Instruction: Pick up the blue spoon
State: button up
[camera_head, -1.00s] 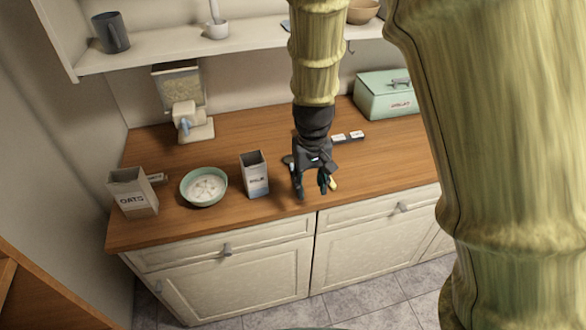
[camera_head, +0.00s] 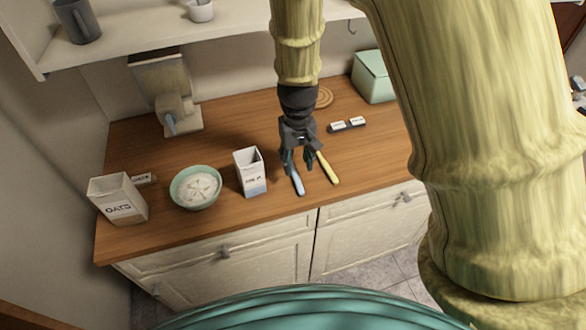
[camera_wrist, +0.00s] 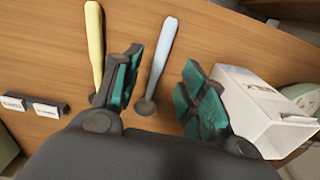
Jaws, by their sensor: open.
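The blue spoon (camera_head: 296,180) lies on the wooden counter, its pale blue handle toward the front edge. In the wrist view the blue spoon (camera_wrist: 159,62) lies between my two fingers, with its dark bowl end toward the palm. My gripper (camera_head: 299,166) is open and points down over it; its fingers (camera_wrist: 157,88) have teal pads and hold nothing. In the head view the gripper hides the spoon's bowl end. A yellow spoon (camera_head: 328,168) lies just right of the blue one, and in the wrist view (camera_wrist: 95,45) it is outside the left finger.
A milk carton (camera_head: 250,173) stands close left of the gripper, beside the right finger in the wrist view. Further left are a bowl (camera_head: 196,203) and an oats box (camera_head: 118,212). Small labelled blocks (camera_head: 346,125) and a green box (camera_head: 373,77) are at right. A shelf (camera_head: 150,58) hangs above.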

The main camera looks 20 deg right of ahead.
aim_at(296, 175)
jog(key=shift+s+f, duration=0.15)
jog(key=shift+f, duration=0.2)
jog(key=shift+w+f+p, duration=0.2)
jog(key=shift+f+p, duration=0.25)
jog(key=shift+f, duration=0.3)
jog(key=shift+w+f+p, duration=0.2)
jog(key=shift+f+p, duration=0.25)
jog(key=shift+f, duration=1.4)
jog(key=shift+c, duration=0.2)
grip_shut()
